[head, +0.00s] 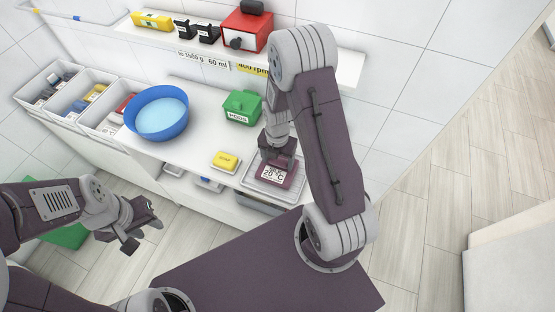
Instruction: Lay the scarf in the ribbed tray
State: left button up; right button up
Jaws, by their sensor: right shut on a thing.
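A pale tray (251,183) lies at the front right of the white counter; its ribs are too small to make out. I cannot tell whether the box touches the tray floor. My left gripper (146,231) is open and empty, out over the floor in front of the counter.
A yellow box (226,161) and a green labelled case (242,107) stand left of the tray. A blue bowl (158,113) and white bins (62,85) are further left. A shelf (340,68) above holds a red device (246,30).

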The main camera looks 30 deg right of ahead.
aim_at(277, 163)
jog(key=shift+f, duration=0.15)
jog(key=o, duration=2)
notch_tip(277, 163, up, 12)
jog(key=s+a+m, duration=0.2)
jog(key=s+m, duration=0.2)
jog(key=m, duration=0.9)
jog(key=s+a+m+t, duration=0.1)
jog(key=s+a+m, duration=0.2)
jog(key=m, duration=1)
jog(key=shift+s+b, duration=0.45)
jog(key=shift+s, duration=0.4)
